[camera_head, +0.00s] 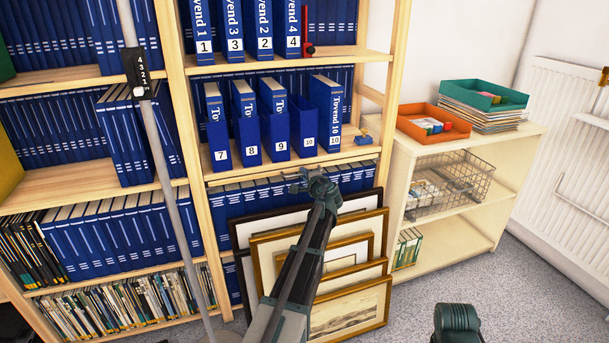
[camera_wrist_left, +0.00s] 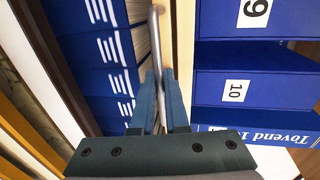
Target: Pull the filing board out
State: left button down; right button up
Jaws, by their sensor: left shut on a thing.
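The filing board (camera_wrist_left: 185,45) seems to be the pale wooden board at the front edge under the numbered blue binders; it shows edge-on in the left wrist view, and I cannot tell how far out it stands. A slim grey metal handle (camera_wrist_left: 155,40) runs along its front. My left gripper (camera_wrist_left: 160,90) is shut on this handle, one finger on each side. In the head view the left gripper (camera_head: 318,186) is at the bookcase front, below binder 10, and hides part of the board edge. My right gripper's fingers are not seen.
Framed prints (camera_head: 350,308) lean against the bookcase below my left gripper, close under the arm. A grey pole (camera_head: 165,180) stands to the left. A low shelf unit (camera_head: 455,235) with trays and a wire basket stands right. Grey floor (camera_head: 540,300) is clear at lower right.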

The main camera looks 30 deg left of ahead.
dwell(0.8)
pick_arm(q)
jog(key=f+v, duration=0.2)
jog(key=v, duration=1.1)
jog(key=s+f+v, duration=0.1)
jog(key=f+v, duration=0.2)
jog(key=v, duration=1.1)
jog(key=shift+d+f, duration=0.3)
jog(key=shift+d, duration=0.2)
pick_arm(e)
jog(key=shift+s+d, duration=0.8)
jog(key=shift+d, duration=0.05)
pick_arm(q)
jog(key=shift+s, duration=0.1)
jog(key=c, duration=1.2)
grip_release()
